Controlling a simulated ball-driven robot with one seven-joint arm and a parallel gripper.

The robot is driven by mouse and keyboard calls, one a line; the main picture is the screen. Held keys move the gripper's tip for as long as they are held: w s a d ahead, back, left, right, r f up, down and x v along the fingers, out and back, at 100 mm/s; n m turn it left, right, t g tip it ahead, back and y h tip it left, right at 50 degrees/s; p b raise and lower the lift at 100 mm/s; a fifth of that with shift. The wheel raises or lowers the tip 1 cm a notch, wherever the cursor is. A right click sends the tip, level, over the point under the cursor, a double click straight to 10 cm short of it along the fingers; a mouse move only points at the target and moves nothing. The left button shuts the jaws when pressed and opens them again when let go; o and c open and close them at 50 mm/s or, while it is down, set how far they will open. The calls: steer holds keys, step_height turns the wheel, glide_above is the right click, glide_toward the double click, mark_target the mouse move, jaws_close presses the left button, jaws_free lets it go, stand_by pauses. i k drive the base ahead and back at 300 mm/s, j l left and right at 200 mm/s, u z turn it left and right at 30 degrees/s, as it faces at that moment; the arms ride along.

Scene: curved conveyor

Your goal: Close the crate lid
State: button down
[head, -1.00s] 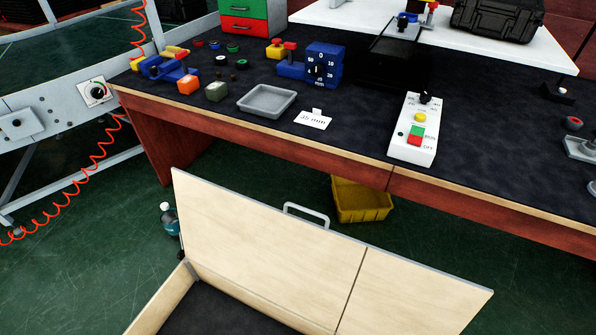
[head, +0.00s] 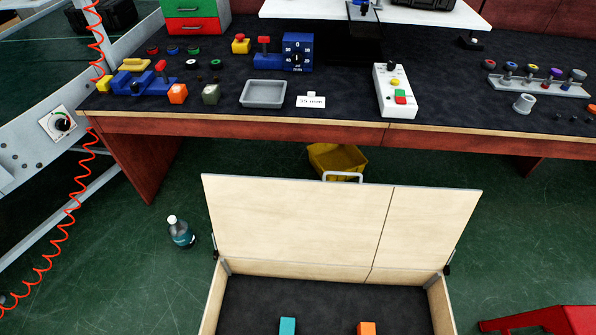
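The crate (head: 214,298) is a pale wooden box with a dark lining, at the bottom middle of the head view. Its lid (head: 290,225) stands open, hinged at the far side and leaning up toward the bench. A light grey handle (head: 343,176) sits at the lid's top edge. A teal block (head: 288,326) and an orange block (head: 366,328) show inside the crate at the picture's bottom edge. The crate's near side is cut off. My gripper is not in view.
A bench (head: 235,126) with a dark top and several small items stands behind the lid. A yellow bin (head: 335,158) is on the floor under it. A bottle (head: 180,232) stands on the floor left of the crate. A red object (head: 545,320) is at bottom right.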

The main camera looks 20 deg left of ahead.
mark_target(323, 222)
steer(key=k+j, duration=0.1)
steer(key=j, duration=0.35)
steer(key=j+z, duration=0.1)
steer(key=j, duration=0.35)
steer(key=k+j, duration=0.15)
steer(key=j, duration=0.3)
steer(key=k+j+z, duration=0.15)
steer(key=j, duration=0.3)
steer(key=k+j, duration=0.1)
steer(key=j, duration=0.35)
steer(key=k+j+z, duration=0.1)
steer(key=j, duration=0.35)
steer(key=i+j+z, duration=0.1)
steer(key=j, duration=0.65)
steer(key=i+j+z, duration=0.1)
steer(key=j, duration=0.7)
steer(key=j+z, duration=0.15)
steer(key=j, duration=0.6)
steer(key=i+j, duration=1.15)
steer(key=i, duration=0.15)
steer(key=l+z, duration=0.05)
